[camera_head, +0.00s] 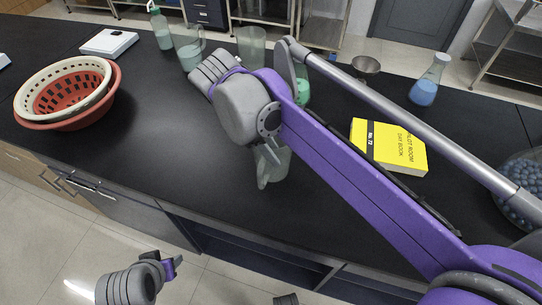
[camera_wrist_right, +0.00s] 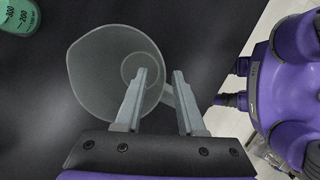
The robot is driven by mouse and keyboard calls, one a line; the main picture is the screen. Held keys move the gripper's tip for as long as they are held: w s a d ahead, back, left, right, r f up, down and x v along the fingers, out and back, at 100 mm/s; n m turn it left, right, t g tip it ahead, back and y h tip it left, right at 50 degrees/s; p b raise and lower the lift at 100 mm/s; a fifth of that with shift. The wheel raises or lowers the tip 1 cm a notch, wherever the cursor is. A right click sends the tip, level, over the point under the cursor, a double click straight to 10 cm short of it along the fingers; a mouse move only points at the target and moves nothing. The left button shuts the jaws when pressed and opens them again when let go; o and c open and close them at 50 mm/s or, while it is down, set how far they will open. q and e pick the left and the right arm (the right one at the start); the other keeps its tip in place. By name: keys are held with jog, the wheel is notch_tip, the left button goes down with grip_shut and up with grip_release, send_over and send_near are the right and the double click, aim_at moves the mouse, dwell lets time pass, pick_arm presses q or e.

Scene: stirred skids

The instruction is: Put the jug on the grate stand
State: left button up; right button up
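A clear jug (camera_wrist_right: 95,75) stands on the black bench, seen from above in the right wrist view. In the head view it shows partly behind my right gripper (camera_head: 266,158), close to the bench's front edge (camera_head: 280,170). In the wrist view the right gripper (camera_wrist_right: 160,73) is open, its fingers apart. The left finger overlaps the jug's rim side, and part of the handle shows in the gap; I cannot tell whether they touch. My left gripper (camera_head: 170,267) is low at the bottom left, away from the bench. I cannot make out a grate stand.
A green graduated vessel (camera_wrist_right: 16,18) stands near the jug. A yellow book (camera_head: 388,146), a blue flask (camera_head: 427,82), a metal bowl (camera_head: 366,66), another clear handled vessel (camera_head: 187,48), baskets (camera_head: 66,92) and a white scale (camera_head: 109,42) are also on the bench. The left-centre is clear.

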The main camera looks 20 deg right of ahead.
grip_shut()
dwell(1.3)
